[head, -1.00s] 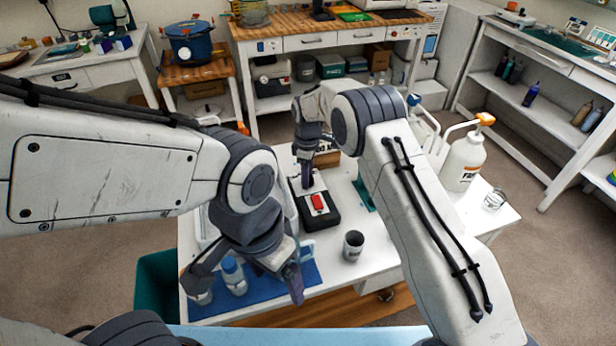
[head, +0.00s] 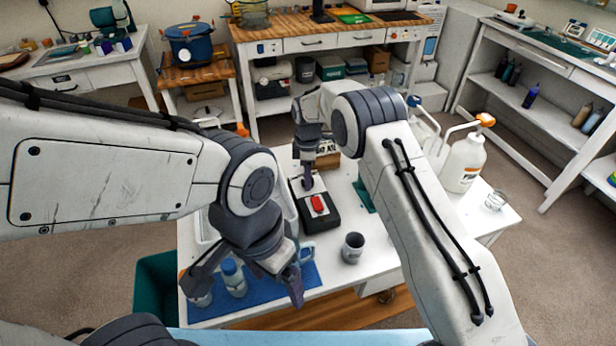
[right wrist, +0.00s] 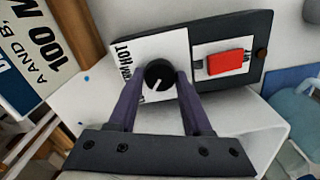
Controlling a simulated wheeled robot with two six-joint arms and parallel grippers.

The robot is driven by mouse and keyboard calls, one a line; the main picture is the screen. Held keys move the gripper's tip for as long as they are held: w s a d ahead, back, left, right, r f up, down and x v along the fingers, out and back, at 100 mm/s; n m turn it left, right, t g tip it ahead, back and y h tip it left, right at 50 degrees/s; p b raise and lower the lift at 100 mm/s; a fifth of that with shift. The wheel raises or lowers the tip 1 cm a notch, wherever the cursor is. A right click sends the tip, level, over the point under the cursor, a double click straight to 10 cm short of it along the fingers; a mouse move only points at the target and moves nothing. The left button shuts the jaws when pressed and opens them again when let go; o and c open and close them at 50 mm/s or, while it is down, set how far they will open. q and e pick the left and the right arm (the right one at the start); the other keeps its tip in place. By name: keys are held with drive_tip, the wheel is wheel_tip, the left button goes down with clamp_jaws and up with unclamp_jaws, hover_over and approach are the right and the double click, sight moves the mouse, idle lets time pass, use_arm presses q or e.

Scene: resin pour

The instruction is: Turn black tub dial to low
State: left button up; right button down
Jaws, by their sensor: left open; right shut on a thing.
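The black dial (right wrist: 159,74) is a round knob with a white pointer line on a white label of a dark control box (right wrist: 255,25). Part of the word "HOT" shows on the label. The pointer line points down and left in the right wrist view. My right gripper (right wrist: 161,80) has one finger on each side of the dial and is shut on it. In the head view my right gripper (head: 308,184) reaches down onto the box (head: 322,222), hiding the dial. My left gripper (head: 246,284) is open and empty over the blue mat.
A red switch (right wrist: 225,62) is on the same box. A dark cup (head: 352,248) stands in front of it. A blue-capped bottle (head: 233,276) stands on the blue mat (head: 262,303) by my left gripper. A white jug (head: 463,163) and a clear glass (head: 495,200) stand at the right.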

drive_tip(key=shift+c, duration=1.7)
unclamp_jaws()
wheel_tip(320, 180, up, 11)
drive_tip(key=b, duration=0.1)
drive_tip(key=shift+f, duration=0.2)
drive_tip(key=s+a+r+m, duration=0.1)
drive_tip(key=s+r+m, duration=0.25)
drive_tip(key=s, duration=0.55)
drive_tip(key=s+a+r+m, duration=0.2)
drive_tip(key=s+r, duration=0.3)
drive_tip(key=s, duration=0.4)
drive_tip(key=s+d+f+m, duration=0.1)
drive_tip(key=s+d, duration=0.3)
drive_tip(key=s, duration=0.7)
drive_tip(key=s+d+f+m+y, duration=0.1)
drive_tip(key=s+d+m, duration=0.2)
drive_tip(key=s, duration=0.8)
drive_tip(key=shift+d+m, duration=0.4)
drive_tip(key=shift+m, duration=0.35)
